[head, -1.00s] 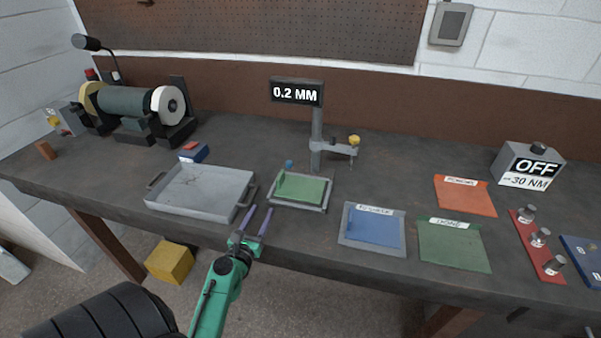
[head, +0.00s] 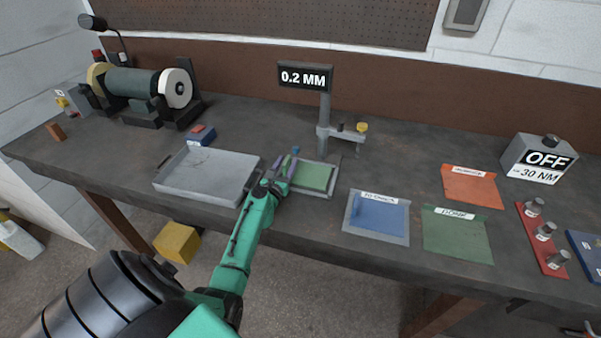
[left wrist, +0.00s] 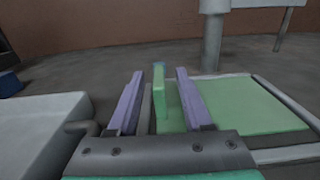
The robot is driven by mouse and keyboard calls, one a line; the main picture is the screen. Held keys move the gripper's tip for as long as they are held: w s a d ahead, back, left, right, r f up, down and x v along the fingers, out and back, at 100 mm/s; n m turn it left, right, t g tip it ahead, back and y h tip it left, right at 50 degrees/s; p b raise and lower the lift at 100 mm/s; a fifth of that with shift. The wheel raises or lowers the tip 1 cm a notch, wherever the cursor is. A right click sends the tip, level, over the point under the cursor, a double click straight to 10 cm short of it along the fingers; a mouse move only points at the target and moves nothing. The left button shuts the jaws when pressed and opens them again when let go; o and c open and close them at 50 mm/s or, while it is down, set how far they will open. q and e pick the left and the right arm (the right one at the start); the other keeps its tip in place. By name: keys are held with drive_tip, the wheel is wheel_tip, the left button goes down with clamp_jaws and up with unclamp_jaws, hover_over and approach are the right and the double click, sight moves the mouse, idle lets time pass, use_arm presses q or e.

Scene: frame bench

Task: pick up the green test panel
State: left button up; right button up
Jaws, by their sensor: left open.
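The green test panel (head: 314,177) lies flat in a grey metal frame (head: 326,195) below the gauge stand, near the bench's middle. It also shows in the left wrist view (left wrist: 240,106), with an upright green tab (left wrist: 160,92) along its left side. My left gripper (head: 283,168) is at the panel's left edge. In the left wrist view its two purple fingers (left wrist: 155,100) are open, one on each side of the upright tab, with a gap visible on the left. Contact with the tab cannot be told. My right gripper is not in view.
A grey tray (head: 207,177) stands close left of the frame. The gauge post (head: 324,125) rises just behind it. Blue (head: 378,218) and green (head: 458,235) mats lie to the right. A bench grinder (head: 140,90) stands at the back left.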

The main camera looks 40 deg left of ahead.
use_arm(q)
clamp_jaws()
idle(1.4)
